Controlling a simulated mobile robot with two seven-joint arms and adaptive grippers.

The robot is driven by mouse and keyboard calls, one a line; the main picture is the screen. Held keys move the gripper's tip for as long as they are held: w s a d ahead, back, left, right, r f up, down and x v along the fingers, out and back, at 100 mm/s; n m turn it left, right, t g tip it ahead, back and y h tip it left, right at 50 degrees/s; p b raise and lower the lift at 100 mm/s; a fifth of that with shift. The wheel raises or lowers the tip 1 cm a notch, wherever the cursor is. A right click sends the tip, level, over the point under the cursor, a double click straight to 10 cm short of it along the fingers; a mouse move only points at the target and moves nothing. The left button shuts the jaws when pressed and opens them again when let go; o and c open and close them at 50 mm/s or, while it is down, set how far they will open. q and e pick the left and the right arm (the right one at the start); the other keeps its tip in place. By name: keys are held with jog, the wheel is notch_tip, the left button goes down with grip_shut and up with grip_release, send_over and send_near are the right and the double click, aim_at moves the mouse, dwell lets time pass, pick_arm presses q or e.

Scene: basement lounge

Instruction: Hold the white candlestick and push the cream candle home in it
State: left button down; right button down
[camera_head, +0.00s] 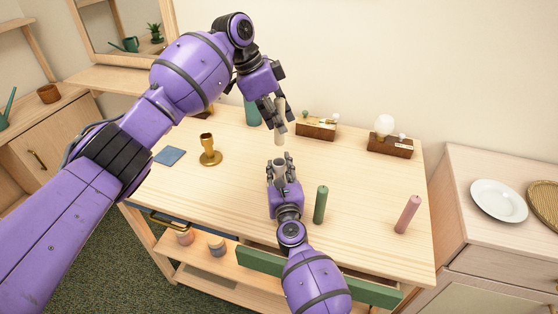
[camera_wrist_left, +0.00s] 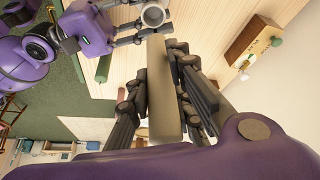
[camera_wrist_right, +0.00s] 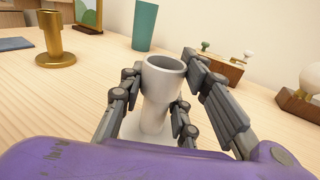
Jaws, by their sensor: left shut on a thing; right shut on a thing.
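The cream candle (camera_head: 281,134) is held by my left gripper (camera_head: 273,112) with its lower end pointing down. In the left wrist view the candle (camera_wrist_left: 162,95) runs between the fingers of my left gripper (camera_wrist_left: 158,95). The white candlestick (camera_head: 279,170) stands on the table with my right gripper (camera_head: 283,178) shut around it. The right wrist view shows the candlestick (camera_wrist_right: 162,90) upright, its socket empty, between the fingers of my right gripper (camera_wrist_right: 160,100). In the head view the candle's end is above the candlestick's mouth, with a small gap.
A brass candlestick (camera_head: 208,152) and blue cloth (camera_head: 170,156) are at left. A green candle (camera_head: 320,205) stands close right of my right gripper; a pink candle (camera_head: 407,214) is farther right. Wooden boxes (camera_head: 317,130) (camera_head: 390,146) and a teal cup (camera_head: 251,113) line the back.

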aim_at(276, 144)
pick_arm(q)
notch_tip(276, 144, down, 9)
jog(key=shift+f, duration=0.1)
pick_arm(e)
jog(key=shift+f, duration=0.15)
pick_arm(q)
jog(key=shift+f, duration=0.2)
jog(key=c, duration=1.6)
grip_release()
jog(key=shift+o, duration=0.2)
jog(key=v, duration=1.2)
jog(key=shift+r, duration=0.2)
